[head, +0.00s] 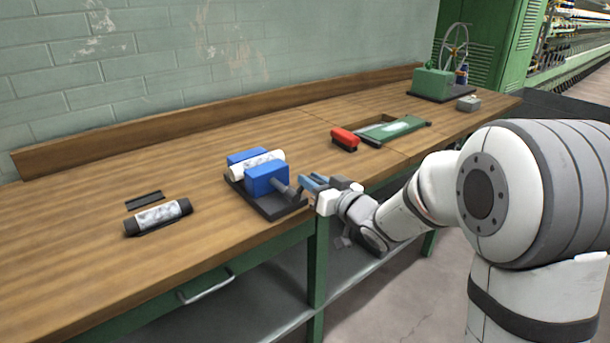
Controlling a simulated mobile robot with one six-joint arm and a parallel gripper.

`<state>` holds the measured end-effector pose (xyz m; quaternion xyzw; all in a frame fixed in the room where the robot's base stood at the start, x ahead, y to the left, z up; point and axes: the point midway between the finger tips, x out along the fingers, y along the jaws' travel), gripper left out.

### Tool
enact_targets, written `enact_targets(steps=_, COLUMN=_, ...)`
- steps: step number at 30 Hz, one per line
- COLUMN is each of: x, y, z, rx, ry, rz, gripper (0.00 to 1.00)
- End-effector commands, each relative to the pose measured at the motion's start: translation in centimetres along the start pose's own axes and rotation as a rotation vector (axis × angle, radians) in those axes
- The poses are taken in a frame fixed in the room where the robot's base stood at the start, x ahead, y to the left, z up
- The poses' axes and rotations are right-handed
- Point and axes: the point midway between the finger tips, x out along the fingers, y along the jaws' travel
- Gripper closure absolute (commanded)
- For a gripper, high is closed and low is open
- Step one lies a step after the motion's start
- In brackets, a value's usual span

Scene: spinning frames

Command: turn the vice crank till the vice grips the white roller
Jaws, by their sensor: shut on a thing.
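The vice has two blue jaw blocks on a dark base plate (285,211) near the front edge of the workbench. The white roller (270,160) lies between the rear blue block (243,155) and the front blue block (262,180); whether both blocks touch it I cannot tell. A grey screw (283,190) comes out of the front block toward my gripper. My gripper (308,185) is at the right of the vice, shut at the crank end. The crank handle is mostly hidden by the fingers.
A second roller with dark ends (158,217) and a dark strip (145,199) lie left of the vice. A red brush-like block (345,138), a green tray (395,130) and a green machine with a wheel (434,82) stand to the right. The bench (80,270) is clear at front left.

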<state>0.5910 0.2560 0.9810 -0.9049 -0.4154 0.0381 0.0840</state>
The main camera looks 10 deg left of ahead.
Motion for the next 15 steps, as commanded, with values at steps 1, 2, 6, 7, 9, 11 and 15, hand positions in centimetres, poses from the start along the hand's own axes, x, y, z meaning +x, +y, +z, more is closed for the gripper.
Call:
enact_targets(steps=1, x=-0.2, y=0.4, z=0.8, rx=0.048, ry=-0.017, rz=0.008, gripper=0.97)
enact_targets(steps=2, x=-0.2, y=0.5, z=0.8, rx=0.077, ry=-0.016, rz=0.008, gripper=0.97)
enact_targets(steps=6, x=-0.2, y=1.0, z=1.4, rx=0.21, ry=-0.016, rz=0.008, gripper=0.97)
enact_targets(steps=7, x=-0.2, y=1.1, z=1.4, rx=0.238, ry=-0.016, rz=0.007, gripper=0.97)
enact_targets(steps=9, x=-0.2, y=1.3, z=1.7, rx=0.304, ry=-0.015, rz=0.007, gripper=0.98)
enact_targets(steps=11, x=-0.2, y=1.5, z=2.0, rx=0.361, ry=-0.016, rz=0.008, gripper=0.97)
enact_targets(steps=15, x=-0.2, y=1.8, z=2.6, rx=0.485, ry=-0.015, rz=0.007, gripper=0.98)
